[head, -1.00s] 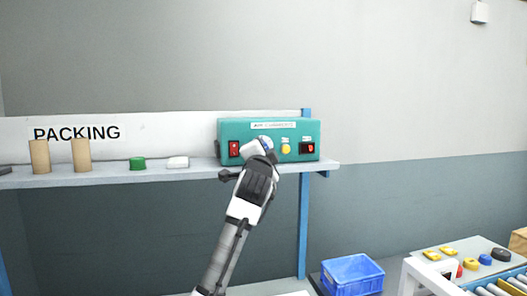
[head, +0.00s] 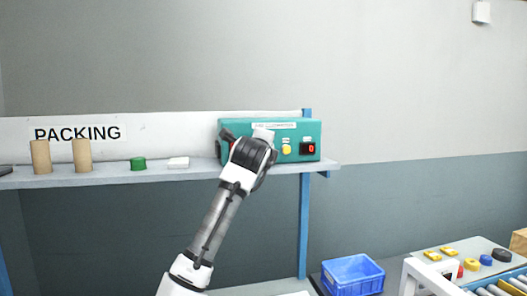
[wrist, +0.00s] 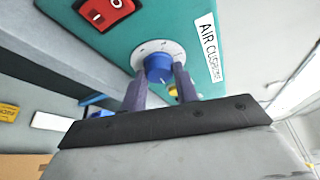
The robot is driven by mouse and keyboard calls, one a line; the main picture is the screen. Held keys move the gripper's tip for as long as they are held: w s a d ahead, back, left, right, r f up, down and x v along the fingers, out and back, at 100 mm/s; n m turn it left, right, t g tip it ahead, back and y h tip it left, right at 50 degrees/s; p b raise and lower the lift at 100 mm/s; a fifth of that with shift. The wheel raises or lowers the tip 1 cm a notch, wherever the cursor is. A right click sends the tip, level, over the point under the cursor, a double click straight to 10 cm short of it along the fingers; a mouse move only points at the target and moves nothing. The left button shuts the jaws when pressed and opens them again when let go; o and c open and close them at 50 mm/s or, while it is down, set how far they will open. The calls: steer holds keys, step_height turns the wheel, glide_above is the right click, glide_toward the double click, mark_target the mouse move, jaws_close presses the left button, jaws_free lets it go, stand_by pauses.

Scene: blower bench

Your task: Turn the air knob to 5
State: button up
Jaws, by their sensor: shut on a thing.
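The teal air box (head: 297,130) stands on the shelf, with a label at its top. Its blue air knob (wrist: 158,67) sits on a white round dial (wrist: 150,47) in the wrist view. My gripper (wrist: 160,75) is shut on the knob, one dark finger on each side. In the head view my wrist hides the knob and the fingers. The dial marks are too small to read. The small display (head: 308,149) at the box's right shows a red digit that looks like 0.
A yellow button (head: 286,150) sits between knob and display. A red rocker switch (wrist: 108,10) is on the knob's other side. Cardboard tubes (head: 41,157), a green piece (head: 138,164) and a white block (head: 178,163) stand left on the shelf. A blue crate (head: 352,275) is below right.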

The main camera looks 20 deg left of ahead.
steer(key=shift+m, duration=0.4)
steer(key=o, duration=1)
steer(key=shift+c, duration=0.2)
steer(key=b+v, duration=0.5)
steer(key=v, duration=0.8)
steer(key=shift+s+d+r+b, duration=0.25)
steer(key=shift+s+b, duration=0.05)
steer(key=shift+b, duration=0.1)
steer(key=shift+f, duration=0.1)
